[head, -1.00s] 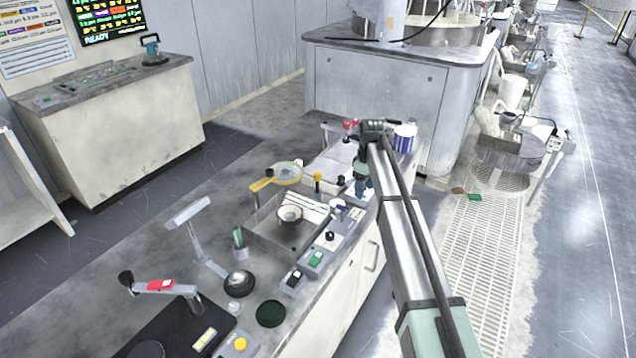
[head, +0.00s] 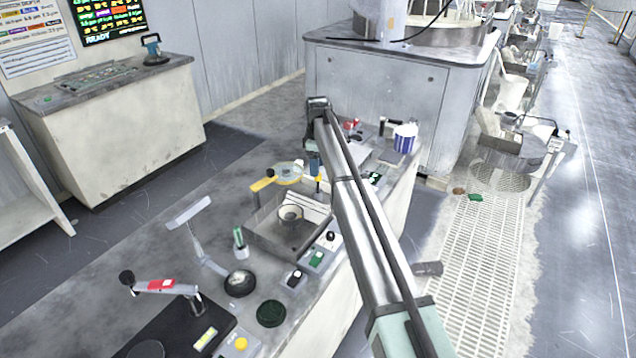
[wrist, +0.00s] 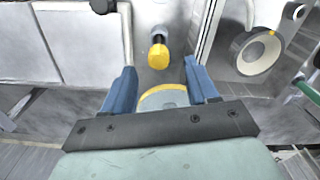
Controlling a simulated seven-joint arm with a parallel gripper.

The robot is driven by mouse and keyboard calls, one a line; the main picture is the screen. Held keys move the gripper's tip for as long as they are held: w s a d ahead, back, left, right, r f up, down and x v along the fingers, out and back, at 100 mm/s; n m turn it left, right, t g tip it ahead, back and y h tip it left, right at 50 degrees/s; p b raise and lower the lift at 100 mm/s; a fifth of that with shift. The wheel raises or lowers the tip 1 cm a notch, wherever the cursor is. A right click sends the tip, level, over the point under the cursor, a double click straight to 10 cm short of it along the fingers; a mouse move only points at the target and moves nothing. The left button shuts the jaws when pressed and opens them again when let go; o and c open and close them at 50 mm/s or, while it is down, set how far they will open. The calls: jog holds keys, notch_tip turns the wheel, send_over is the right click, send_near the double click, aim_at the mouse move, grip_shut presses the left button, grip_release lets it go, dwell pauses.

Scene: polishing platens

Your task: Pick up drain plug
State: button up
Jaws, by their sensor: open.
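A small yellow-capped piece with a dark stem (wrist: 158,54) stands on the counter in the wrist view, ahead of and between my fingertips. It looks like the drain plug, but I cannot be sure. My gripper (wrist: 160,74) is open, its two blue fingers apart with nothing held between them. In the head view my gripper (head: 314,166) points down over the counter by the far edge of the metal basin (head: 262,238). There the yellow piece (head: 319,178) is mostly hidden by my gripper.
A yellow-rimmed round tool (head: 288,172) lies at the basin's far left corner; its rim (wrist: 163,97) shows between my fingers. A bowl (head: 290,214) sits in the basin. Switch boxes (head: 316,260) line the counter's right edge. A blue-striped tub (head: 404,138) stands behind.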

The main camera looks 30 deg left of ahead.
aim_at(318, 180)
jog(key=shift+d+f, duration=0.1)
jog(key=shift+f, duration=3.45)
jog(key=shift+c, duration=0.3)
grip_shut()
